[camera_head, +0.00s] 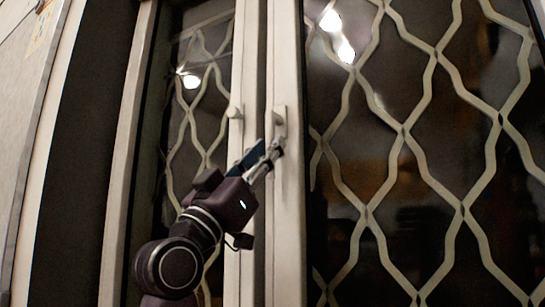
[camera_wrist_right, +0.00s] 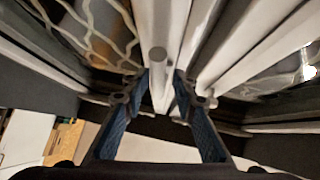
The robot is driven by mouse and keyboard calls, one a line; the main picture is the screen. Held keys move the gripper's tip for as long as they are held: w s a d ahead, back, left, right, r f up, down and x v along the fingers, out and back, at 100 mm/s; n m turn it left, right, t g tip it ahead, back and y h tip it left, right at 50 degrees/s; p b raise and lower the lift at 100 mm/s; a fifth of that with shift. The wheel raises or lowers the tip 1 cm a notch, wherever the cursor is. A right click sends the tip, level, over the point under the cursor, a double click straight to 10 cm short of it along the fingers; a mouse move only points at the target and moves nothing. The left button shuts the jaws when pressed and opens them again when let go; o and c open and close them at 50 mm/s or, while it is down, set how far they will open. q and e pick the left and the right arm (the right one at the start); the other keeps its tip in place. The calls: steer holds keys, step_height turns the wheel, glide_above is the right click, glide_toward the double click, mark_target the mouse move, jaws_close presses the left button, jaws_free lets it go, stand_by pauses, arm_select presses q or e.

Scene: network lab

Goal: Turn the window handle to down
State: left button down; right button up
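The window has two white-framed leaves that meet at a pair of upright stiles. A pale handle (camera_head: 279,115) sits on the right stile, and another pale handle (camera_head: 235,112) sits on the left stile. My right gripper (camera_head: 268,158) is just below the right stile's handle, reaching up from the lower left. In the right wrist view my right gripper (camera_wrist_right: 163,92) has its blue-padded fingers apart. A pale round-ended bar (camera_wrist_right: 158,57), apparently a handle, shows between them. I cannot tell whether either finger touches it. My left gripper is not in view.
Pale wavy security bars (camera_head: 404,130) lie behind the right pane, and similar bars show behind the left pane. A white frame post (camera_head: 122,150) stands left of the window. In the right wrist view, an orange-brown object (camera_wrist_right: 65,138) shows at lower left.

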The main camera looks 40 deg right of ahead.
steer(key=shift+d+f, duration=0.25)
steer(key=shift+d, duration=0.15)
steer(key=w+v, duration=0.1)
steer(key=v, duration=1.1)
steer(key=shift+s, duration=0.45)
steer(key=shift+a, duration=0.1)
